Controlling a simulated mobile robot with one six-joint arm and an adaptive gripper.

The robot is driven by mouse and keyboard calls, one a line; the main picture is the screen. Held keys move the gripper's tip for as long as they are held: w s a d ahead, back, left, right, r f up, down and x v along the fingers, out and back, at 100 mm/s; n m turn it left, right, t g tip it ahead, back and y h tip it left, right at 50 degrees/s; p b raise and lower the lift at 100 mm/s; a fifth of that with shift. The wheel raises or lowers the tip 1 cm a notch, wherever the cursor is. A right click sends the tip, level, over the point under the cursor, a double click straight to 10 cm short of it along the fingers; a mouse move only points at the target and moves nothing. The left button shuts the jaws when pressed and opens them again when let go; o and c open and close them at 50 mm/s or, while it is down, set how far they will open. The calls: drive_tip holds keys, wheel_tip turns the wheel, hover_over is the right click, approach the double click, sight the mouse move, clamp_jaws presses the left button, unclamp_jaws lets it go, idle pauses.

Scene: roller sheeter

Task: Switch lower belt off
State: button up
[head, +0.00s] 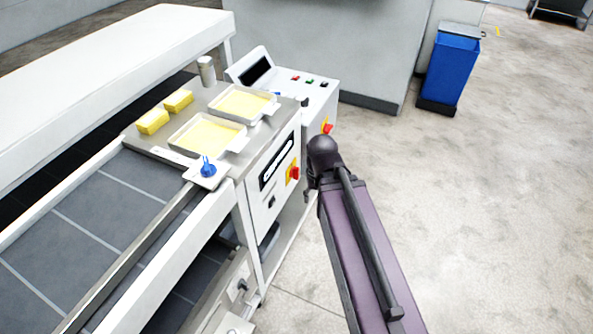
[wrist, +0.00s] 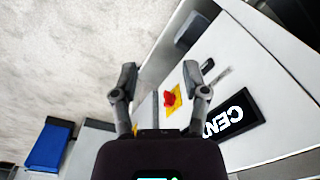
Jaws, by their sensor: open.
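A red rotary switch on a yellow plate (head: 293,173) sits on the white side panel of the sheeter (head: 262,205). In the wrist view this red and yellow switch (wrist: 171,98) lies between my fingers in the picture, beyond them, with no visible contact. My gripper (wrist: 160,74) is open and empty, facing the panel. In the head view it is mostly hidden by my purple arm, just right of the panel. A small black switch (head: 271,201) is lower on the panel. No label names the lower belt, so I cannot tell which control is its switch.
A control console (head: 310,86) with small buttons and a red knob (head: 327,127) stands behind. A blue bin (head: 452,70) stands far right.

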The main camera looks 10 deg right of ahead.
drive_tip(key=w+a+f+m+t+y+b, duration=0.1)
drive_tip(key=w+f+m+y+b, duration=0.35)
drive_tip(key=f+b, duration=0.4)
drive_tip(key=m+t+y+b, duration=1)
drive_tip(key=m+b, duration=1)
drive_tip(key=b, duration=0.7)
approach(296, 168)
drive_tip(key=v, duration=0.4)
drive_tip(key=shift+w+d+r, duration=0.1)
drive_tip(key=shift+w, duration=0.15)
drive_tip(key=x, duration=1.3)
drive_tip(key=shift+w+a+f, duration=0.15)
drive_tip(key=shift+a+f, duration=0.15)
drive_tip(key=shift+a, duration=0.1)
